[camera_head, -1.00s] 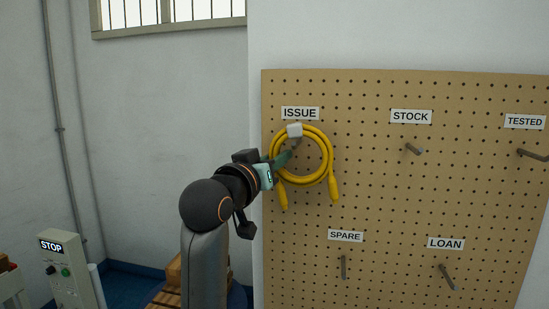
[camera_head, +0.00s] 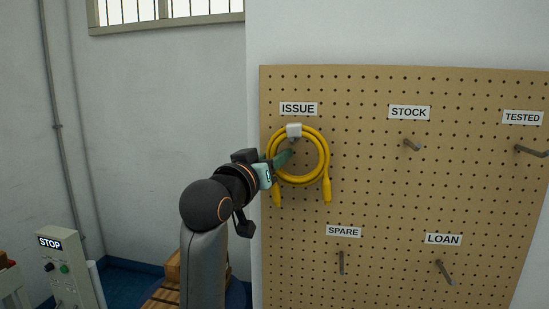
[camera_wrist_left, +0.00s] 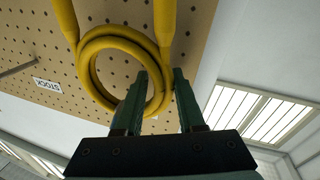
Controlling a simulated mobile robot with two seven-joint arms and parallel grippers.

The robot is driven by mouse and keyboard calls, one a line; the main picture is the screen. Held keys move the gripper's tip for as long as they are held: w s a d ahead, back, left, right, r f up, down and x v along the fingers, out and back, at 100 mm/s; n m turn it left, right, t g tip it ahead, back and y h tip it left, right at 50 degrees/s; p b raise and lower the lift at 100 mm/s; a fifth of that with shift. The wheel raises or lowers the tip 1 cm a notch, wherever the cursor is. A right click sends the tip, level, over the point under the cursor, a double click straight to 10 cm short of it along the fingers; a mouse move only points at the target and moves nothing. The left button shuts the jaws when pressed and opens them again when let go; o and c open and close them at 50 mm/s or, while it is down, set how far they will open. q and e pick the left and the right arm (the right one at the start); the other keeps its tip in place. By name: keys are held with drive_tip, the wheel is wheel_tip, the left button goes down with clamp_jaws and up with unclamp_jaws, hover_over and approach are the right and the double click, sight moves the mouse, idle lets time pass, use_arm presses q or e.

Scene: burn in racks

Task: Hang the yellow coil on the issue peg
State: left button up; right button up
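The yellow coil (camera_head: 325,160) is against the pegboard below the ISSUE label (camera_head: 298,108), with a white tie (camera_head: 294,131) at its top and two connector ends hanging down. A small part of the grey issue peg (camera_head: 292,141) seems to show just under the tie, inside the ring; the contact is hard to make out. My left gripper (camera_head: 285,158) is at the coil's left side. In the left wrist view the fingers (camera_wrist_left: 160,85) stand apart, with one side of the coil (camera_wrist_left: 88,75) between or just behind them. My right gripper is out of view.
The pegboard (camera_head: 380,195) also carries the STOCK peg (camera_head: 412,145), TESTED peg (camera_head: 532,151), SPARE peg (camera_head: 341,262) and LOAN peg (camera_head: 445,272), all bare. A control box marked STOP (camera_head: 65,275) stands at lower left.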

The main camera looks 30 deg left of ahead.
use_arm(q)
drive_tip(key=o, duration=0.3)
